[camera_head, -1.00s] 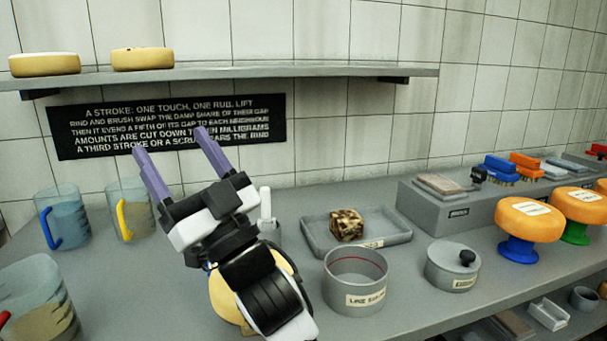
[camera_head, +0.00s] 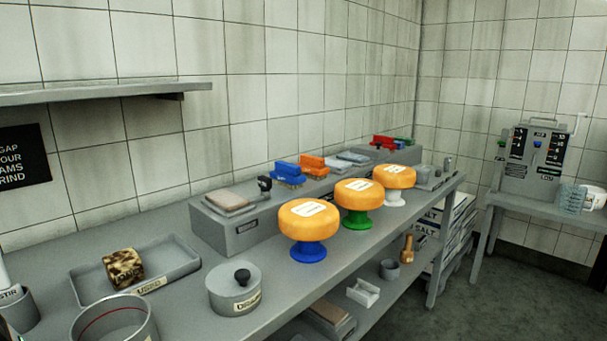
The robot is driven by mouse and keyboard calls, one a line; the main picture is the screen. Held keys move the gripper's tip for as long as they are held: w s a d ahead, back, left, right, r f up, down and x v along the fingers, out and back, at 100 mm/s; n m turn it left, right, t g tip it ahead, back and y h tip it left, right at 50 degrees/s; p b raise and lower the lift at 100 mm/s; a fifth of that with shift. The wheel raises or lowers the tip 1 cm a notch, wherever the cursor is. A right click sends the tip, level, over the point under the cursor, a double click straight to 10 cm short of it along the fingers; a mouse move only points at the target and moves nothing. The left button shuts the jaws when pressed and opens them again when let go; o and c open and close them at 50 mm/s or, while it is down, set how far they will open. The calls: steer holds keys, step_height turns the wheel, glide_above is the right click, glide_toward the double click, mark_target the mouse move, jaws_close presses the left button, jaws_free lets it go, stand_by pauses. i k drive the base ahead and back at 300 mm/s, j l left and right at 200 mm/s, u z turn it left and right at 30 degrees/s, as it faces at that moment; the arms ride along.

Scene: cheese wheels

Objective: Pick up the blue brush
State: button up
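The blue brush (camera_head: 288,174) lies on the raised grey block at the back of the counter, against the tiled wall. It has a blue back with brown bristles beneath. An orange brush (camera_head: 314,163) lies just right of it. My gripper is outside this view now, so its opening and its distance from the brush do not show.
Orange cheese wheels on blue (camera_head: 309,254), green (camera_head: 355,218) and white (camera_head: 394,196) stands line the counter in front of the brushes. A lidded pot (camera_head: 234,303), a tray (camera_head: 170,278) and an open pot (camera_head: 110,336) stand at left. A shelf (camera_head: 100,95) overhangs the back left.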

mark_target(287, 176)
steer(key=i+l, duration=0.25)
steer(key=l, duration=0.15)
steer(key=i+l, duration=0.2)
steer(key=l, duration=0.15)
steer(key=i+l, duration=0.25)
steer(key=l, duration=0.15)
steer(key=i+l, duration=0.2)
steer(key=l, duration=0.15)
steer(key=i+l, duration=0.25)
steer(key=l, duration=0.15)
steer(key=i+l+u, duration=0.15)
steer(key=l+u, duration=0.2)
steer(key=i+l+u, duration=0.1)
steer(key=l+u, duration=0.2)
steer(key=i+j+u, duration=0.1)
steer(key=u, duration=0.55)
steer(key=i, duration=0.9)
